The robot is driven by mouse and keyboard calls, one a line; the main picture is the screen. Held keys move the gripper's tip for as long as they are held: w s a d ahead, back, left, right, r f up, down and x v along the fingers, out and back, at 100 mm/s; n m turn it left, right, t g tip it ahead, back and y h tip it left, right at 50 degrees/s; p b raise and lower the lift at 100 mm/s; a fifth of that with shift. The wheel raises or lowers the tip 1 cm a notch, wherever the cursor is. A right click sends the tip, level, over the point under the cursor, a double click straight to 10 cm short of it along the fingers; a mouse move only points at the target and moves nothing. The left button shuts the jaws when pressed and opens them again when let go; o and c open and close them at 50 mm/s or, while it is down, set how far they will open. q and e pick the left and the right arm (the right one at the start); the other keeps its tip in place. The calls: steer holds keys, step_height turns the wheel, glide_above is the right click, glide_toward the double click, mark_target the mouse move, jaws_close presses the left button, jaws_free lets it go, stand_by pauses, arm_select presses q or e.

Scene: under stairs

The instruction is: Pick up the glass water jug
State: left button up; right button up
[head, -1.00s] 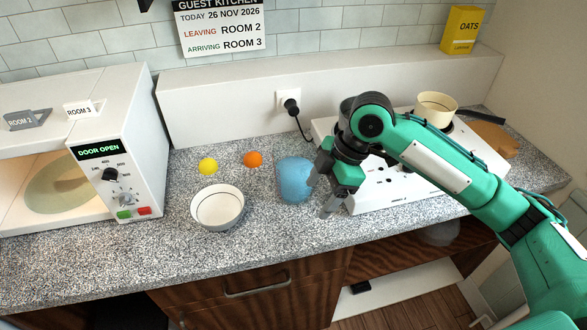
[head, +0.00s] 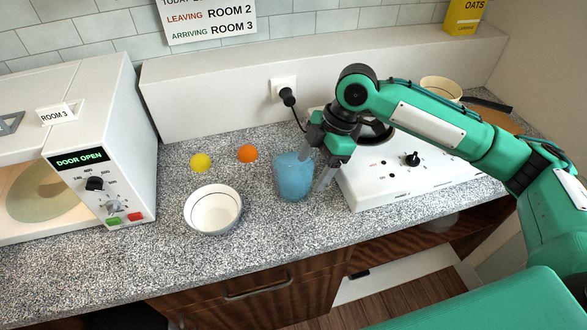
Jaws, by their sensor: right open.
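The glass water jug (head: 292,178) is a blue-tinted, see-through vessel standing upright on the speckled counter, right of the white bowl. My right gripper (head: 316,172) reaches in from the right with its fingers pointing down. It is open, with one finger at the jug's right side and the other partly behind or over its upper rim. I cannot tell whether the fingers touch the jug. The jug's handle is not clearly visible. My left gripper is not in view.
A white bowl (head: 213,209), a yellow ball (head: 200,162) and an orange ball (head: 247,153) lie left of the jug. A white hob (head: 400,181) with a cream pan (head: 440,88) is at right. An open microwave (head: 125,150) stands at left. The counter's front strip is clear.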

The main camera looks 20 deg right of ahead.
mark_target(306, 181)
steer(key=p+x, duration=0.1)
steer(key=x, duration=0.3)
steer(key=shift+s+f+p, duration=0.1)
steer(key=shift+f+p, duration=0.3)
steer(key=shift+a+f, duration=0.15)
steer(key=shift+f, duration=0.1)
steer(key=shift+s, duration=0.1)
steer(key=shift+c, duration=0.9)
jaws_close()
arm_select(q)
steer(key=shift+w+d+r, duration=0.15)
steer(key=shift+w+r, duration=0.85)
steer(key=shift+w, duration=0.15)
arm_select(e)
steer(key=shift+r, duration=0.15)
